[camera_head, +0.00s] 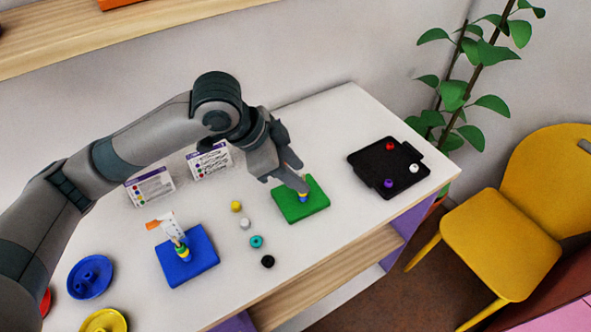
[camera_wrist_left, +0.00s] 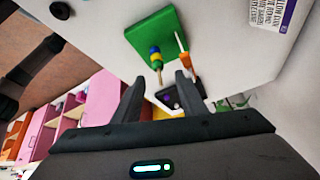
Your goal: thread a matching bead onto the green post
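The green board (camera_head: 315,196) lies on the white table, also seen in the wrist view (camera_wrist_left: 143,32). Its upright post carries blue, yellow and greenish beads (camera_wrist_left: 155,55), with a bare wooden tip (camera_wrist_left: 159,76). My left gripper (camera_head: 284,182) is over the green board and hides part of the post in the head view. In the wrist view its fingers (camera_wrist_left: 159,88) are apart, with no bead between them; the post tip shows in the gap. Loose yellow (camera_head: 235,206), white (camera_head: 244,223), teal (camera_head: 256,241) and black (camera_head: 267,261) beads lie left of the board. My right gripper is not in view.
A blue board (camera_head: 205,249) with a beaded post stands left. A black tray (camera_head: 372,163) at right holds red (camera_head: 390,146), purple (camera_head: 388,183) and white (camera_head: 413,168) beads. Cards (camera_head: 150,187) stand at the back; blue (camera_head: 90,276) and yellow (camera_head: 104,322) dishes are front left.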

